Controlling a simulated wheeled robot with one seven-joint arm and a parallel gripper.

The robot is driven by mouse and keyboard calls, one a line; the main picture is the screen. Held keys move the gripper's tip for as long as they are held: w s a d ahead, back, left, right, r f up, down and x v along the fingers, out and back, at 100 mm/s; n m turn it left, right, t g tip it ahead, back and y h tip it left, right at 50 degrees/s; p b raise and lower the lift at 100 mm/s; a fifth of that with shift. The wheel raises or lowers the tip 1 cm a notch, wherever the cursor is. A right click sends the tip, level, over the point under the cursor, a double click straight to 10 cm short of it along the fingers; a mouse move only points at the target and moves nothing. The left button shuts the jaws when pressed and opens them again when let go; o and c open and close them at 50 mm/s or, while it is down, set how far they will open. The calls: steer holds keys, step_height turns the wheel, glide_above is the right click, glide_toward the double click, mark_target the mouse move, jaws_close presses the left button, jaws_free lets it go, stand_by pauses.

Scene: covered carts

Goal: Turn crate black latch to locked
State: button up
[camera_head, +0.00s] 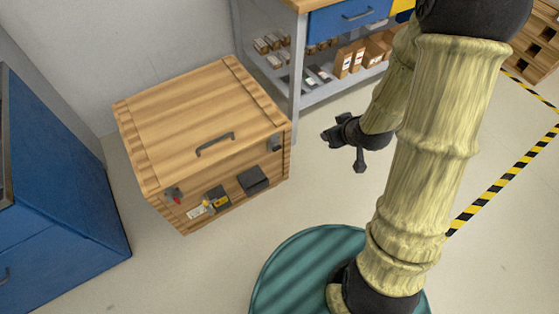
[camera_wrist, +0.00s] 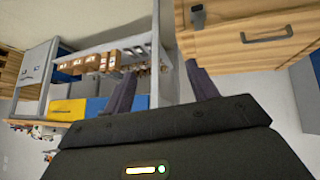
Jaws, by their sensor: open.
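The wooden crate (camera_head: 205,120) stands on the floor at left centre with its lid down. A black latch (camera_head: 276,143) sits at the right end of its front upper edge. A dark latch with a red part (camera_head: 174,195) sits at the left end. A grey handle (camera_head: 215,143) lies between them. My gripper (camera_head: 343,152) is open and empty, in the air right of the crate and apart from it. In the wrist view, my open fingers (camera_wrist: 161,72) show with nothing between them; the crate (camera_wrist: 230,45), its dark latch (camera_wrist: 197,15) and handle (camera_wrist: 266,34) are at upper right.
A grey shelf unit (camera_head: 296,75) with cartons and a blue drawer (camera_head: 345,15) stands behind the crate. A blue cabinet (camera_head: 60,190) is close on the left. Small dark boxes (camera_head: 253,179) are on the crate's front. The floor before the crate is clear.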

steer(key=a+f+t+y+b, duration=0.2)
steer(key=f+b, duration=0.7)
steer(key=f, duration=0.2)
steer(key=a+f+n+t+y+b, duration=0.1)
steer(key=a+f+t+y+b, duration=0.1)
steer(key=f+b, duration=0.8)
steer(key=a+f+t+y+b, duration=0.2)
steer(key=f+t+y+b, duration=0.1)
steer(key=f+b, duration=0.6)
step_height(320, 180, down, 3)
steer(key=shift+a+r+y+b, duration=0.1)
steer(key=shift+a+y+b, duration=0.2)
steer(key=shift+y, duration=0.3)
steer(key=shift+w, duration=0.1)
steer(key=b, duration=0.8)
glide_toward(278, 150)
steer(key=x, duration=0.8)
steer(key=shift+w+a, duration=0.1)
steer(key=shift+w, duration=0.1)
steer(key=shift+w+a, duration=0.2)
steer(key=shift+w, duration=0.1)
